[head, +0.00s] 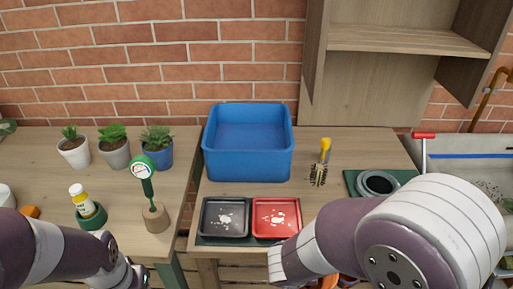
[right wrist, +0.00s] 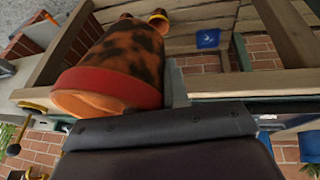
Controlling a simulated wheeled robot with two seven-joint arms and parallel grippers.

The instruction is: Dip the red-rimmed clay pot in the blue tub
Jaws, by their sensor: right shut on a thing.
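The red-rimmed clay pot (right wrist: 115,65), dark-mottled orange with a red rim, lies tilted in the right wrist view, its rim toward the camera. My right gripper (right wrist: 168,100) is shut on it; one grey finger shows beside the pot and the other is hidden. In the head view my right arm hides this gripper, and only a bit of orange shows at the bottom edge. The blue tub (head: 248,165) stands at the back of the middle table, apart from both arms. My left arm is at the lower left, its gripper out of the picture.
A black tray (head: 205,232) and a red tray (head: 256,234) lie in front of the tub. Potted plants (head: 114,155), a green gauge (head: 143,172) and a bottle (head: 78,195) stand on the left table.

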